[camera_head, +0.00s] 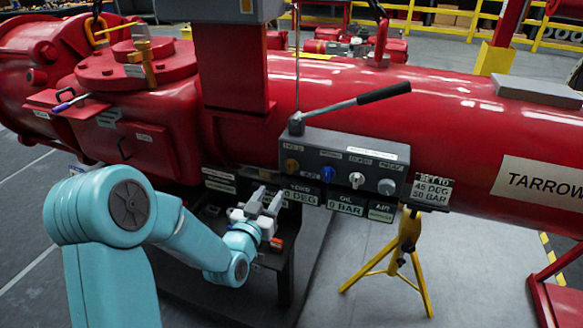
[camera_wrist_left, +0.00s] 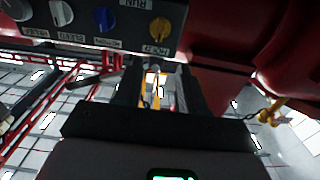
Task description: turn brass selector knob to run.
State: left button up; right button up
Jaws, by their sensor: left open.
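The brass selector knob (camera_head: 291,165) is at the left end of the grey control panel (camera_head: 345,155) on the red actuator. In the left wrist view the brass knob (camera_wrist_left: 159,29) shows at the top, with a HOLD label beside it and a RUN label on its other side. My left gripper (camera_head: 267,198) is open and empty, below and a little left of the knob, apart from it. Its two dark fingers (camera_wrist_left: 160,80) show in the wrist view with a gap between them. My right gripper is not in view.
A blue knob (camera_head: 328,174) and two pale knobs (camera_head: 356,180) sit right of the brass one. A lever with a black handle (camera_head: 384,92) rises above the panel. Gauge plates (camera_head: 346,207) hang below it. A yellow stand (camera_head: 405,245) is at the right.

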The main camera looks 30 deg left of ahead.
aim_at(289, 166)
pick_arm(q)
jog(key=p+x, duration=0.2)
jog(key=x, duration=1)
jog(key=shift+w, duration=0.3)
grip_shut()
